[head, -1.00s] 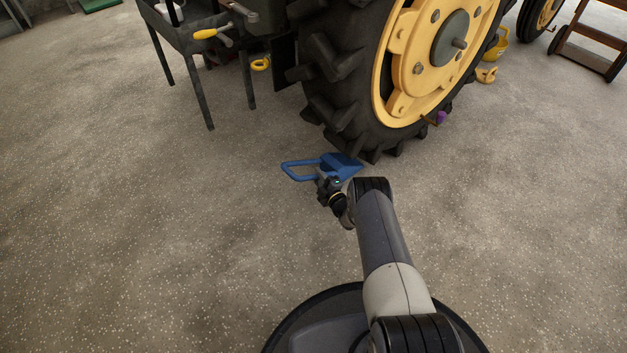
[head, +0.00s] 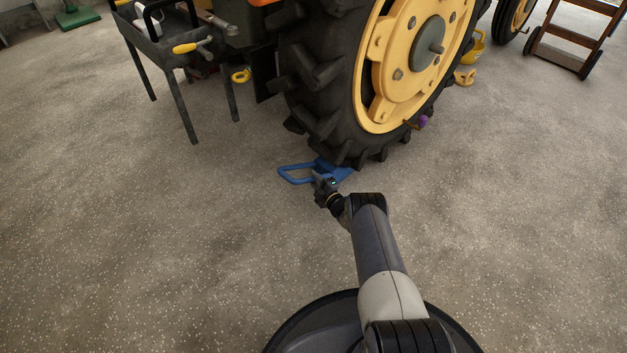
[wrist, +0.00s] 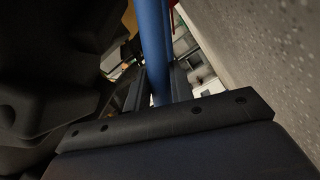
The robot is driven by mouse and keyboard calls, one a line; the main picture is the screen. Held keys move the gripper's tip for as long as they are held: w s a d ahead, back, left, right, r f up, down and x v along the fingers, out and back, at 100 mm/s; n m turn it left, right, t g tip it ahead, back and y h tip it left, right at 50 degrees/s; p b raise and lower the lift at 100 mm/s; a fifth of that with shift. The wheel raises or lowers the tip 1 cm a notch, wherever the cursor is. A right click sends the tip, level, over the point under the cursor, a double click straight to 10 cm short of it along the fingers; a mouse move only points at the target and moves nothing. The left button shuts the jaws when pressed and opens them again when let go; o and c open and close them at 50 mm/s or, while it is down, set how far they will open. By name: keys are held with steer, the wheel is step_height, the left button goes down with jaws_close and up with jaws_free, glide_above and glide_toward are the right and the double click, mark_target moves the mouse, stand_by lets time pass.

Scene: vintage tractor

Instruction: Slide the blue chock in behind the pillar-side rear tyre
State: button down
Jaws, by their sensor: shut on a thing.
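The blue chock (head: 336,171) is low at the foot of the big rear tyre (head: 315,95), its wedge end against or just under the tread; whether it touches cannot be told. Its loop handle (head: 293,177) points left. My gripper (head: 324,183) is shut on the chock at the handle's near side. In the wrist view, the chock's blue bar (wrist: 154,45) stands between the jaws, and dark tyre tread (wrist: 50,60) fills the left. The gripper hides part of the chock.
A dark tool cart (head: 165,45) with a yellow-handled tool stands left of the tyre. A yellow wheel hub (head: 410,60) faces me, with a small purple thing (head: 423,121) low beside it. A wooden-framed trolley (head: 565,50) is at far right. The floor left and near is clear.

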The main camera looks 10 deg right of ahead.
steer(key=shift+d, duration=0.1)
stand_by(0.7)
steer(key=c, duration=1.1)
jaws_free()
steer(key=shift+f, duration=0.15)
steer(key=shift+c, duration=0.2)
steer(key=shift+s+f, duration=0.15)
steer(key=shift+f, duration=0.1)
steer(key=p+v, duration=0.4)
steer(key=v, duration=0.6)
steer(key=shift+s+r, duration=0.2)
steer(key=shift+s, duration=0.05)
steer(key=shift+w, duration=0.1)
steer(key=b+x, duration=0.4)
steer(key=x, duration=0.6)
steer(key=shift+w+f, duration=0.1)
steer(key=shift+w, duration=0.25)
steer(key=shift+r, duration=0.3)
steer(key=shift+s, duration=0.1)
